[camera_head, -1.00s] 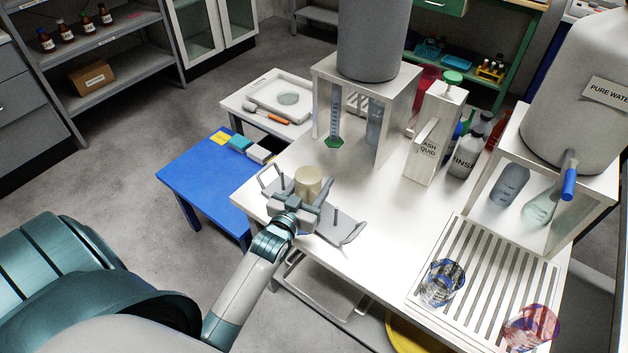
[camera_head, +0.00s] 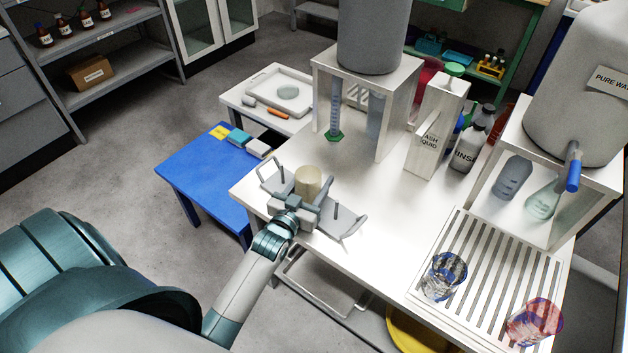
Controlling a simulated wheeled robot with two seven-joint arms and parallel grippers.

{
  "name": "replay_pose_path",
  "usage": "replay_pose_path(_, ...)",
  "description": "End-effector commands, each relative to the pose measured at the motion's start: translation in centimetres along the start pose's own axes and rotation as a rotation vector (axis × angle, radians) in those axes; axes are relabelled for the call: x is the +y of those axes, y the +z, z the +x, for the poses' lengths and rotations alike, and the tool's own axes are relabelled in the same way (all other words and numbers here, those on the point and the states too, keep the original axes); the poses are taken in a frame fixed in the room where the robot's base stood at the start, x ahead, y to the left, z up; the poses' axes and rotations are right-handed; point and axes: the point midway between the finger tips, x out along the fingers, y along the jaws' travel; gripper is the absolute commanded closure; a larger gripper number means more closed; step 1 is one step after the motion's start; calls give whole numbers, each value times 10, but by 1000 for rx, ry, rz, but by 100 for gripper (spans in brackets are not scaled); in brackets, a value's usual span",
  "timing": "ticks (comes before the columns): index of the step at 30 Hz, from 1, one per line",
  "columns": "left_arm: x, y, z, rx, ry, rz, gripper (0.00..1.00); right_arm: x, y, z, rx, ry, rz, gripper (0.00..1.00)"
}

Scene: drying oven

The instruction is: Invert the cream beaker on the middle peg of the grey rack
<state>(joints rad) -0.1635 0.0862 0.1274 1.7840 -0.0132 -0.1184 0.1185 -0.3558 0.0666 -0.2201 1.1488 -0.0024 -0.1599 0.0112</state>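The cream beaker (camera_head: 308,181) stands over the middle of the grey rack (camera_head: 346,221), near the left front corner of the white table. Its top looks flat and pale; I cannot tell whether that is its base or its mouth. A thin peg (camera_head: 337,208) of the rack stands bare to the right of the beaker. My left gripper (camera_head: 305,196) comes from the front and is right at the beaker's lower part. Its fingers partly hide the beaker's foot and the rack's middle, so their grip and the middle peg are not clear. My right gripper is out of view.
A blue side table (camera_head: 195,185) is to the left. A white stand (camera_head: 392,130) with a grey tank is behind. A wash liquid box (camera_head: 438,125) and bottles stand farther right. A slatted drain tray (camera_head: 460,250) holds two glass vessels. The table's centre is clear.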

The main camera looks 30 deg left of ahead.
Motion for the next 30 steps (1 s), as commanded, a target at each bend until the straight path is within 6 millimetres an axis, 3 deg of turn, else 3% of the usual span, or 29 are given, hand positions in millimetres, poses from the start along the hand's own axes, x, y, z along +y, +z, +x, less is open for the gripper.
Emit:
replay_pose_path(15, 0, 6, 0, 0, 0, 0, 73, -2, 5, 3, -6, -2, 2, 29)
replay_pose_path(16, 0, 6, 0, 0, 0, 0, 46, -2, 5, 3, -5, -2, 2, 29)
replay_pose_path(18, 0, 6, 0, 0, 0, 0, 29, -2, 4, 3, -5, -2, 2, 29)
replay_pose_path(30, 0, 6, 0, 0, 0, 0, 26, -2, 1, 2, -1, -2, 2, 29)
